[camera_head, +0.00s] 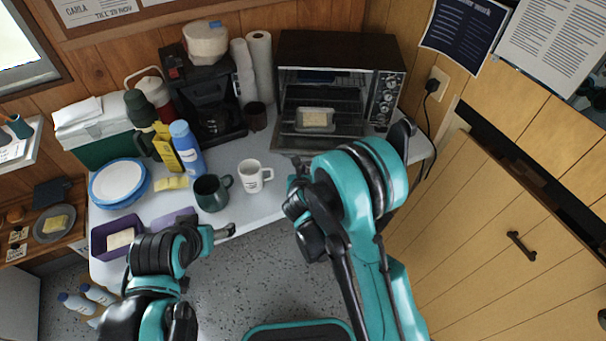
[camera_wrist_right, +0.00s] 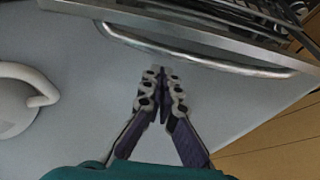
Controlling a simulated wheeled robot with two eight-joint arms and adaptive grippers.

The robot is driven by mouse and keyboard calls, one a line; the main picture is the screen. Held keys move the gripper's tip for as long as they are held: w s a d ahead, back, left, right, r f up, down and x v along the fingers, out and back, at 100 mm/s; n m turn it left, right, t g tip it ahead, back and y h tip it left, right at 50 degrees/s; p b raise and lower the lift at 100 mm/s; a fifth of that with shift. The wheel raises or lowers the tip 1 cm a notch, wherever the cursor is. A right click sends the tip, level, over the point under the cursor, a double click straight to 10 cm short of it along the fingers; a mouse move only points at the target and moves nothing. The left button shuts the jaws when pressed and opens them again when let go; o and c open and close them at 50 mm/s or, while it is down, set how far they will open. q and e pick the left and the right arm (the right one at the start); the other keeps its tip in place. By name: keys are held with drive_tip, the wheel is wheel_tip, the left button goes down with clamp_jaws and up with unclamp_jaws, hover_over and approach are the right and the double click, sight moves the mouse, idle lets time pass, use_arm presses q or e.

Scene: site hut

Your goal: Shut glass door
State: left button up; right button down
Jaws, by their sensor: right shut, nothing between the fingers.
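The toaster oven (camera_head: 340,55) stands at the back of the counter, with its glass door (camera_head: 288,138) lowered forward. The door's metal front edge and curved chrome handle (camera_wrist_right: 200,60) cross the top of the right wrist view. My right gripper (camera_wrist_right: 163,82) is shut and empty, its fingertips close to the handle; I cannot tell whether they touch. In the head view my right arm hides part of the door and most of that gripper (camera_head: 298,165). My left gripper (camera_head: 226,231) is near the counter's front edge, its jaw state unclear.
A white mug (camera_head: 251,176) and a dark green mug (camera_head: 209,193) stand left of my right gripper. A tray with a pale slice (camera_head: 314,119) is at the oven's opening. A coffee maker (camera_head: 213,105), bottles and plates fill the left side.

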wheel_tip(320, 180, up, 3)
drive_tip(key=shift+w+r, duration=0.25)
drive_tip(key=shift+r, duration=0.25)
